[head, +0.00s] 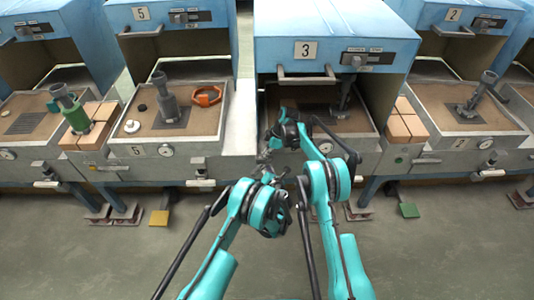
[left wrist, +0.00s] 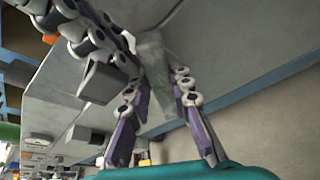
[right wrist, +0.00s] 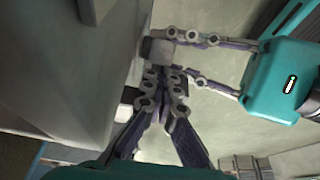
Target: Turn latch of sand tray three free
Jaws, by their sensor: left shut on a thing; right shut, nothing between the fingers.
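Sand tray three (head: 372,142) sits under the blue hood marked 3, with a dark upright fitting (head: 345,95) on it. My left gripper (left wrist: 160,85) is shut on a grey block-like piece (left wrist: 154,52) at the tray's front left, which looks like the latch. The piece also shows in the right wrist view (right wrist: 157,52), between the left fingers. My right gripper (right wrist: 162,82) is shut and empty, close beside the left fingertips. In the head view my right gripper (head: 264,156) is at the tray's front left; my arms partly hide the latch.
Tray five (head: 120,150) stands to the left with an orange ring (head: 207,96) on its sand. Tray two (head: 500,125) stands to the right. Brick stacks (head: 404,122) stand between the trays. The hood (head: 335,35) overhangs tray three. The floor (head: 120,260) in front is clear.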

